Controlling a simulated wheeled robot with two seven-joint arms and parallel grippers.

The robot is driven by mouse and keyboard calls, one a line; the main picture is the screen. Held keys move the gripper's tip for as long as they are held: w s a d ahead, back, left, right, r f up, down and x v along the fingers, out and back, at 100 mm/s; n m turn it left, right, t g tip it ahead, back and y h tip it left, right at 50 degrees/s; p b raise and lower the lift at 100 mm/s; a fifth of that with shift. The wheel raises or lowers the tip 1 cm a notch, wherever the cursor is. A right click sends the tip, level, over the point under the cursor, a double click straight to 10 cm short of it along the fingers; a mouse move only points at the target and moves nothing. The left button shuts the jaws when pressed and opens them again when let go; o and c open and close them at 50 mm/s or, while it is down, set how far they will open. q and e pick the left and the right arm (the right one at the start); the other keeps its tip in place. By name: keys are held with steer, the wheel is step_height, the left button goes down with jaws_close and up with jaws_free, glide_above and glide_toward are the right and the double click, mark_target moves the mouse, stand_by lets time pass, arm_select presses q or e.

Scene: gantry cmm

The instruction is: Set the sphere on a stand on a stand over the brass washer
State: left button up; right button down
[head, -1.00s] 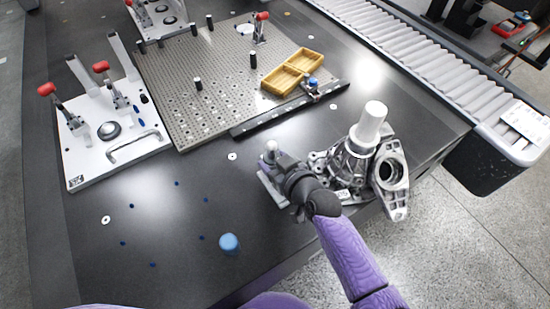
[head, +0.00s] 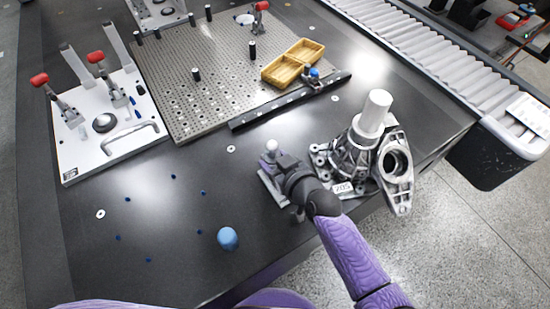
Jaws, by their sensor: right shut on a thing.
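The sphere on a stand (head: 271,146) is at the centre of the black table, its pale ball on top. My right gripper (head: 271,163) is shut on it just below the ball. The gripper and wrist hide part of the stand, and I cannot tell whether its foot touches the table. My left gripper is out of view.
A metal casting (head: 352,160) with a white cylinder (head: 375,113) stands close right of my right gripper. A blue knob (head: 228,239) stands in front. A perforated plate (head: 205,95), yellow tray (head: 283,70) and clamp fixture (head: 85,150) lie behind. The left front table is mostly clear.

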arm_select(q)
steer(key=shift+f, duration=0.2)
arm_select(e)
steer(key=shift+f, duration=0.2)
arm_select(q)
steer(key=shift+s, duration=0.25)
arm_select(e)
jaws_free()
steer(key=shift+f, duration=0.1)
steer(key=p+v, duration=0.2)
steer(key=v, duration=0.3)
steer(key=shift+r+p, duration=0.25)
steer(key=shift+p, duration=0.05)
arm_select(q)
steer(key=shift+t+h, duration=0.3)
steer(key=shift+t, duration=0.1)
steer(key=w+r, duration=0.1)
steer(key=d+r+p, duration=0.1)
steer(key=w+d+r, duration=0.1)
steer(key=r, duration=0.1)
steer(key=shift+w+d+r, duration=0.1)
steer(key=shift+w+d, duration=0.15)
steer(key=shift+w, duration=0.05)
arm_select(e)
steer(key=v, duration=0.4)
steer(key=shift+s+d+f, duration=0.15)
steer(key=shift+s+d, duration=0.15)
steer(key=shift+s, duration=0.05)
